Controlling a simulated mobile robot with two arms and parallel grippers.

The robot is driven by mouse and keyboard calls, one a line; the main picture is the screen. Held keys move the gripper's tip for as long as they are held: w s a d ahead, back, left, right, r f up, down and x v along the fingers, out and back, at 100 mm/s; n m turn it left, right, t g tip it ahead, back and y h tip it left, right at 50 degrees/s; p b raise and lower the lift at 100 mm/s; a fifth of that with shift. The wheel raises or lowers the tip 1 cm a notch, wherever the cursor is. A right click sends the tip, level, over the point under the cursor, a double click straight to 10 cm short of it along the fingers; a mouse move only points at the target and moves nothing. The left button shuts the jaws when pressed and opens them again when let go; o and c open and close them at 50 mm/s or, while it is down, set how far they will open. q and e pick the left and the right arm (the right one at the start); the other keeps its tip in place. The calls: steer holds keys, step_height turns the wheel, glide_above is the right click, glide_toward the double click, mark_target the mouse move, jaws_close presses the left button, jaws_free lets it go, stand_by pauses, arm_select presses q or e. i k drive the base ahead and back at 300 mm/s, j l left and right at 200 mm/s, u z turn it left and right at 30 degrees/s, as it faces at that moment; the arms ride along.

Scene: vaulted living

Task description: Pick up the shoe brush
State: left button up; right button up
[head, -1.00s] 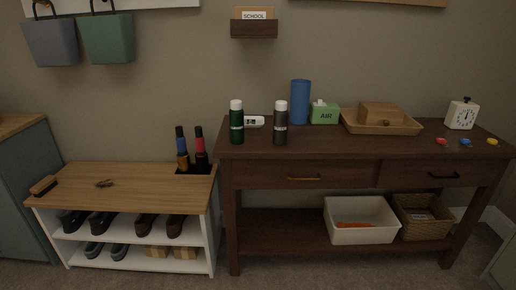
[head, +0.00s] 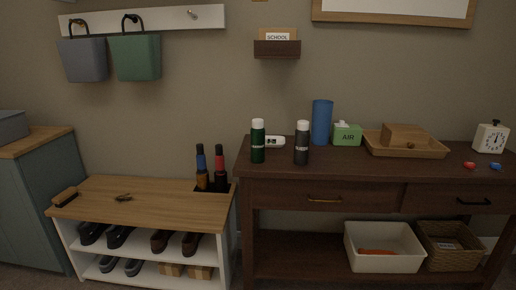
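The shoe brush (head: 65,196), with a wooden back and dark bristles, lies at the far left end of the wooden top of the white shoe bench (head: 150,203). It sits close to the bench's left edge, with nothing touching it. Neither of my grippers shows in the head view.
A small dark item (head: 123,198) lies right of the brush. A blue-grey cabinet (head: 40,200) stands left of the bench, and a dark console table (head: 340,175) stands right. Bags (head: 136,58) hang above.

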mark_target(60, 201)
steer(key=u, duration=1.5)
